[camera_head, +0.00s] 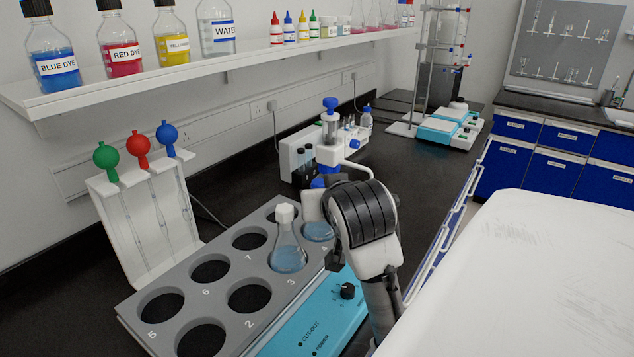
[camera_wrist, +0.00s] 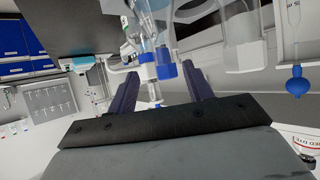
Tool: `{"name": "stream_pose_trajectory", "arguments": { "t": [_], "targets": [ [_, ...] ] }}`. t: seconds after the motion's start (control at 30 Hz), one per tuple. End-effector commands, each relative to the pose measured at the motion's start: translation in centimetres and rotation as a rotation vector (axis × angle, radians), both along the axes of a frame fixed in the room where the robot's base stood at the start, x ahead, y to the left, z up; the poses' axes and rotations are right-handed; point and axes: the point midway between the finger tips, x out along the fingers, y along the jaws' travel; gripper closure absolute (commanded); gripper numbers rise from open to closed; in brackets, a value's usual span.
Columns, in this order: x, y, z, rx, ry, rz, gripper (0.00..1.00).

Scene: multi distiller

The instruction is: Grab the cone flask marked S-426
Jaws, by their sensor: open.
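A clear cone flask (camera_head: 288,250) with a white cap and pale blue liquid stands upright in slot 3 of the grey rack (camera_head: 215,240). A second flask (camera_head: 318,231) with blue liquid is at slot 4, partly hidden by my arm. I cannot read S-426 on either. My gripper (camera_wrist: 160,82) is open, its two dark fingers apart in the wrist view. A blue-capped clear part (camera_wrist: 165,62) shows beyond the gap, and pale clear glass (camera_wrist: 243,42) is to the right of the fingers. I cannot tell which flask this is.
Other rack slots in view look empty. A white stand (camera_head: 150,215) with green, red and blue bulbed pipettes is left of the rack. A white apparatus (camera_head: 325,145) stands behind. A shelf (camera_head: 200,68) of bottles runs above.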

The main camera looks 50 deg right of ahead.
Motion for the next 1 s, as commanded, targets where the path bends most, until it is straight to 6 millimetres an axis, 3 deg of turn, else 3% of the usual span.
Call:
{"name": "stream_pose_trajectory", "arguments": {
  "t": [0.63,0.97,1.0],
  "targets": [
    [5.4,-3.9,-3.8,0.001,0.002,-0.001,0.49],
    [6.0,-4.4,-4.4,-0.002,-0.001,0.0,0.49],
    [6.0,-4.4,-4.4,-0.002,-0.001,0.0,0.53]
  ]
}}
